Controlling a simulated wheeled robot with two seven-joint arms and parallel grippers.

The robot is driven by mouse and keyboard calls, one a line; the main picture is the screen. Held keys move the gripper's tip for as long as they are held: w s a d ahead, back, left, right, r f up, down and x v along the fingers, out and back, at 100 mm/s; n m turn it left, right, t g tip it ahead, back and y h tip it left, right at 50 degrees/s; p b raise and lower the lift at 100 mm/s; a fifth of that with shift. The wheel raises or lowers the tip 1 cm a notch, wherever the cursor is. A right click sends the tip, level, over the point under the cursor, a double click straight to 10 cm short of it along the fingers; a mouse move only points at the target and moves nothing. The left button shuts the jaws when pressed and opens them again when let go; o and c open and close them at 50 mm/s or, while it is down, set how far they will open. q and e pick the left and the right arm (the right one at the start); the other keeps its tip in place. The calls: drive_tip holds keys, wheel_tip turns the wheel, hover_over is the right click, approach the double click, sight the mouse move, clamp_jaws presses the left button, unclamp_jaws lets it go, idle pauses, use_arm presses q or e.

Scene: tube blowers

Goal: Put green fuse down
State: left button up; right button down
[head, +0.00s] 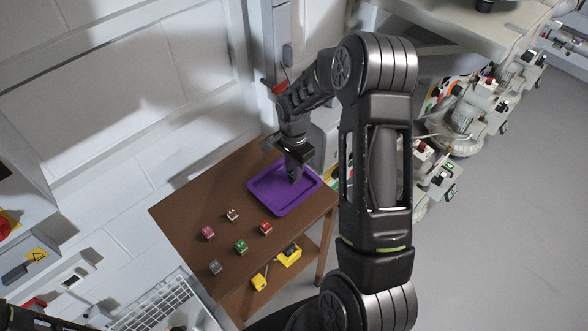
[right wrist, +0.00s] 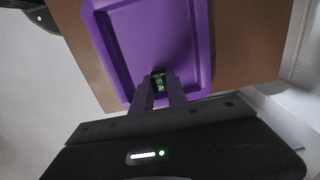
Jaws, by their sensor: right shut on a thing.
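My right gripper (head: 293,174) reaches down over the purple tray (head: 268,201) on the brown table. In the right wrist view its fingers (right wrist: 159,88) are shut on a small green fuse (right wrist: 158,82). The fuse is over the near part of the purple tray (right wrist: 120,50), and I cannot tell if it touches the tray floor. In the head view the held fuse is hidden.
Several small blocks stand on the brown table (head: 185,205) left of the tray: green (head: 241,246), red (head: 266,228), pink (head: 208,232), white-brown (head: 232,214) and grey (head: 215,267). Yellow items (head: 289,255) lie on the shelf below. A wall stands behind.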

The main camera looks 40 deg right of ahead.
drive_tip(key=c, duration=1.3)
unclamp_jaws()
drive_tip(key=shift+r, duration=0.15)
drive_tip(key=shift+r, duration=0.35)
wheel_tip(320, 180, up, 11)
drive_tip(key=b, duration=0.2)
drive_tip(key=shift+b, duration=0.3)
